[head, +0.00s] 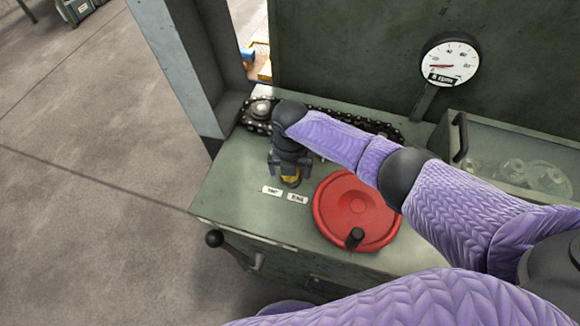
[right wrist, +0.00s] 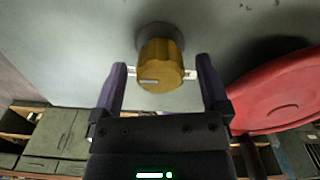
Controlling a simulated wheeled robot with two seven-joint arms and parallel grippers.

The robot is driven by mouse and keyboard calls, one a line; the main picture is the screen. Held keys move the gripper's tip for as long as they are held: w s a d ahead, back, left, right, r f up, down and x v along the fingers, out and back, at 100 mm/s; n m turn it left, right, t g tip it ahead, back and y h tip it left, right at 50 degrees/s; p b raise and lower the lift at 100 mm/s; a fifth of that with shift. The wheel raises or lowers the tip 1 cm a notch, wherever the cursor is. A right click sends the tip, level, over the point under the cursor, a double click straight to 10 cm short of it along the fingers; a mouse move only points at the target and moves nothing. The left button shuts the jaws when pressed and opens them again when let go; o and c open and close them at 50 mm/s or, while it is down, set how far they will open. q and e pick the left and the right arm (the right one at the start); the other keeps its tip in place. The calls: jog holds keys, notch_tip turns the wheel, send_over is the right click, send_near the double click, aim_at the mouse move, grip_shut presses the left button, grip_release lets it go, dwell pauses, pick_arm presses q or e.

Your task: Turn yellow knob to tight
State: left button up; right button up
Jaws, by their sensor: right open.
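The yellow knob (right wrist: 160,66) stands on the machine's top in the right wrist view, with a pale mark on its face. In the head view the knob (head: 291,181) is partly hidden under my right gripper (head: 287,170). My right gripper (right wrist: 163,90) is open, with one finger on each side of the knob; gaps show between the fingers and the knob. Two white labels, a left one (head: 272,190) and a right one (head: 297,198), lie in front of the knob; the left seems to read "TIGHT", the right is hard to read. My left gripper is not in view.
A red handwheel (head: 345,205) with a black handle sits right of the knob, below my right arm. A chain (head: 375,126) runs behind. A dial gauge (head: 449,62) and a clear-covered tray (head: 520,165) stand at the right. A black-balled lever (head: 214,239) sticks out in front.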

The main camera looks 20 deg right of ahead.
notch_tip(320, 180, up, 9)
jog(key=p, duration=0.3)
jog(key=shift+r+p, duration=0.15)
jog(key=shift+p, duration=0.25)
jog(key=shift+r, duration=0.35)
jog(key=shift+f, duration=0.1)
